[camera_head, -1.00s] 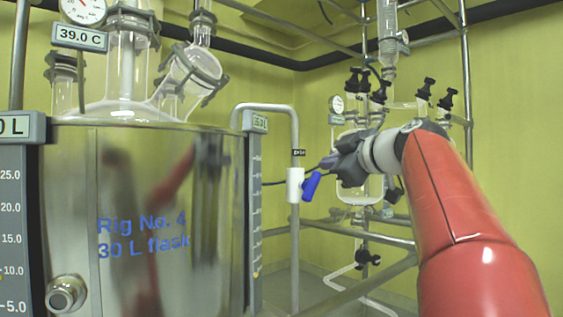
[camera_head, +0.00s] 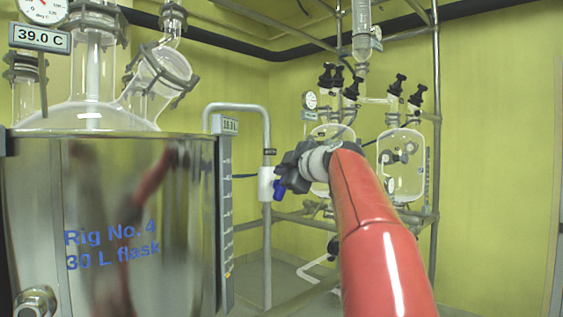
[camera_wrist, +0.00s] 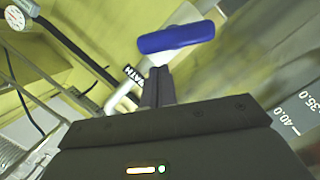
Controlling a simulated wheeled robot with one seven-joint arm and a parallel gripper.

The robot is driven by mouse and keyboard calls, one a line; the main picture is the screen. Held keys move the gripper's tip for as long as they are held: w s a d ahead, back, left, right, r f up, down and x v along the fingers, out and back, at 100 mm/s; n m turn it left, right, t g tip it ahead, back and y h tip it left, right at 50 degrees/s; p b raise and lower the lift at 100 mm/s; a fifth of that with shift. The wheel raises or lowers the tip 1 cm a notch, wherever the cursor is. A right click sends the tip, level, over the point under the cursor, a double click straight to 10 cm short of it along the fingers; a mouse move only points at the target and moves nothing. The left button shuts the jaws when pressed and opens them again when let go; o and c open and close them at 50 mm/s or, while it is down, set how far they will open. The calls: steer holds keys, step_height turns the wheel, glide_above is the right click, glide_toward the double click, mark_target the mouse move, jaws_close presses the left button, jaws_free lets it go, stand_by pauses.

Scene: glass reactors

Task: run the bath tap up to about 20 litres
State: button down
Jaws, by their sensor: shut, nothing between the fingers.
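The bath tap (camera_head: 265,186) has a white body on an upright grey pipe, right of the steel bath (camera_head: 110,210). Its blue lever (camera_head: 279,190) is partly covered by my gripper in the head view.
A glass flask (camera_head: 95,95) sits in the bath, with a 39.0 C display (camera_head: 40,38) above. Glass vessels (camera_head: 402,165) on a metal frame stand behind my arm. A cable passes near the tap. The yellow wall at right is bare.

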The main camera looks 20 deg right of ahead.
steer(key=shift+w+d+f, duration=0.1)
steer(key=shift+d+f, duration=0.15)
steer(key=shift+d, duration=0.15)
steer(key=shift+w+d+r+m+g+p, duration=0.15)
steer(key=shift+d+m+g+p, duration=0.2)
steer(key=shift+m+p, duration=0.5)
stand_by(0.4)
steer(key=shift+w+d+f+m+g+y+p, duration=0.2)
steer(key=shift+d+m+y+p, duration=0.45)
steer(key=shift+m, duration=0.65)
steer(key=shift+w+d+f+m+g+y+p, duration=0.15)
steer(key=shift+d+m+g+y+p, duration=0.15)
steer(key=shift+m+p, duration=0.75)
steer(key=shift+w+d+f+m+g+y+p, duration=0.2)
steer(key=shift+d+m+y+p, duration=0.3)
steer(key=shift+m, duration=1)
steer(key=shift+r, duration=0.1)
